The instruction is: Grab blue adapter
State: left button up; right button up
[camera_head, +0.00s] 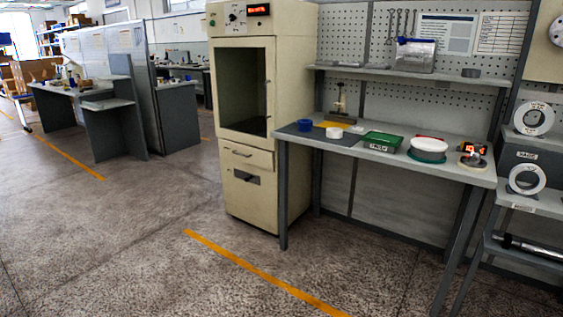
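A small blue ring-shaped piece, which looks like the blue adapter (305,125), sits on a dark mat (290,131) at the left end of the grey workbench (400,160). A small white ring (334,132) and a flat yellow piece (333,124) lie to its right. The blue piece is in plain sight, with nothing in front of it. Neither of my grippers shows in the head view.
A beige cabinet (240,180) stands left of the bench. The floor (150,240) in front is clear.

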aim_at(304, 125)
jog(key=i, duration=0.45)
jog(key=u, duration=0.8)
jog(key=i, duration=2.5)
jog(key=z, duration=0.75)
